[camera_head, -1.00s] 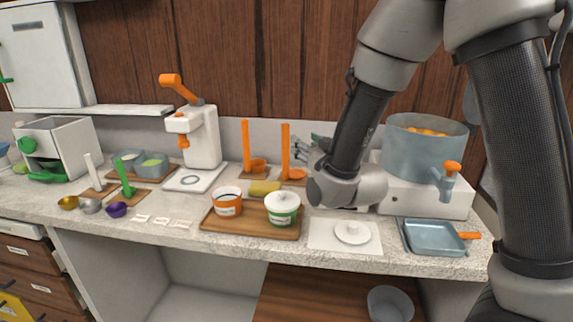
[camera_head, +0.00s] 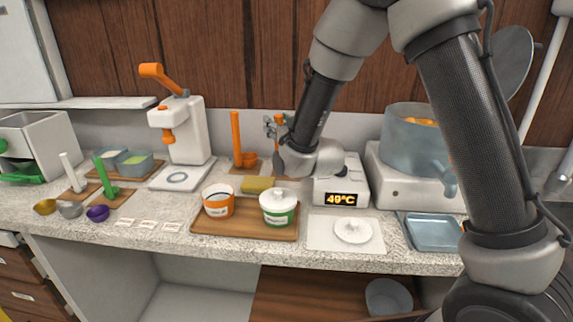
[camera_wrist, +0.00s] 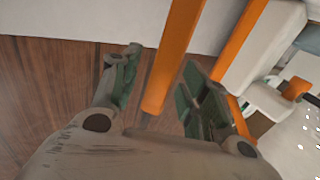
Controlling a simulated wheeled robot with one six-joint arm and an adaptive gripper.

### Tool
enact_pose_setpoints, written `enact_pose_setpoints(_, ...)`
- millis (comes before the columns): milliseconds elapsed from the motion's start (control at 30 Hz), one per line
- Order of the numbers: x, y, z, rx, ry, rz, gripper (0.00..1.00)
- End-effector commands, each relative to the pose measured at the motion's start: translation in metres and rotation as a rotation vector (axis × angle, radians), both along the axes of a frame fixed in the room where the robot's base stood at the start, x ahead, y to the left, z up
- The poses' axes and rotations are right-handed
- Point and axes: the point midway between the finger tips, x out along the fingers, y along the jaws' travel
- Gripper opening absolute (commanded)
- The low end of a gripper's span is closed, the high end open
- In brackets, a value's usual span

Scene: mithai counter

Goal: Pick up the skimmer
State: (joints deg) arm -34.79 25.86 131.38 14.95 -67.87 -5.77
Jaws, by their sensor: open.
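Two orange upright utensils stand on small wooden bases at the back of the counter, a left one (camera_head: 236,135) and a right one (camera_head: 279,119). My gripper (camera_head: 271,128) is at the upper part of the right utensil. In the wrist view my open gripper (camera_wrist: 160,75) has that orange handle (camera_wrist: 173,58) between its fingers, with gaps on both sides. The other orange handle (camera_wrist: 240,50) shows beyond the right finger.
A white press (camera_head: 185,135) stands to the left. A wooden tray (camera_head: 206,229) with two tubs is in front. A box with a 49°C display (camera_head: 341,199) and a large pot (camera_head: 398,145) stand to the right.

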Motion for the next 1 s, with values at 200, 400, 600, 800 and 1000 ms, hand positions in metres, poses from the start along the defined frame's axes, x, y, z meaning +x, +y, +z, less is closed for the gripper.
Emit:
enact_pose_setpoints(200,0.0,0.0,0.0,0.0,0.0,0.0,0.32)
enact_pose_setpoints(400,0.0,0.0,0.0,0.0,0.0,0.0,0.0)
enact_pose_setpoints(600,0.0,0.0,0.0,0.0,-0.001,0.0,0.0)
enact_pose_setpoints(800,0.0,0.0,0.003,0.0,-0.001,0.0,0.0)
enact_pose_setpoints(1000,0.0,0.0,0.025,0.004,-0.005,-0.001,0.0)
